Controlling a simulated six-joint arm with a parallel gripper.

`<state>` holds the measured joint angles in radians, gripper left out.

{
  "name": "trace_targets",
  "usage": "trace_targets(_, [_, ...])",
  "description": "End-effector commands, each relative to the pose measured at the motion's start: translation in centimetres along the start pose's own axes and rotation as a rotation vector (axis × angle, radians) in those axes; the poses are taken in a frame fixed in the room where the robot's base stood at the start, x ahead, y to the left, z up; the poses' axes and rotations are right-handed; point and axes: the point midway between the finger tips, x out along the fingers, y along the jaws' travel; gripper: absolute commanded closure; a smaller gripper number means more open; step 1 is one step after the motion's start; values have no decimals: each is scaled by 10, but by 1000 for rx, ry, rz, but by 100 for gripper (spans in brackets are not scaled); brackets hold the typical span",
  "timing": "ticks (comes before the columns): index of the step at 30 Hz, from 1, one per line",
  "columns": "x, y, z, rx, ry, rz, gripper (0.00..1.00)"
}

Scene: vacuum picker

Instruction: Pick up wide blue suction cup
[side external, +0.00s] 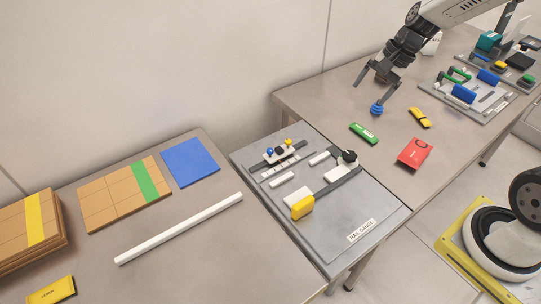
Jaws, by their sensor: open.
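The wide blue suction cup (377,109) stands on the right-hand table near its back-left part. It is small, round and ribbed. My gripper (377,91) is above it, pointing down with its two dark fingers spread apart. The gripper is open, and I cannot tell whether a fingertip touches the cup.
A green bar (364,133), a red packet (414,153) and a yellow item (420,117) lie nearby on the table. A grey fixture plate (385,216) with small parts is at front left. A plate with blue blocks (463,94) is to the right.

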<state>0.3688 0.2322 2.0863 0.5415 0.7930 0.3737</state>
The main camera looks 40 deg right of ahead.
Motion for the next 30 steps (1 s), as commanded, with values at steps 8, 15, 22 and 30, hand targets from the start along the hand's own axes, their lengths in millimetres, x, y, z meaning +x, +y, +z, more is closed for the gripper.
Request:
trace_targets(8, [-10,-13,-98,582,-136,-228,10])
trace_targets(15, [-31,-2,-189,1007,-285,-466,10])
trace_targets(22, [-53,22,-252,1258,-412,-656,10])
trace_targets(30, [-53,50,-294,1403,-510,-788,10])
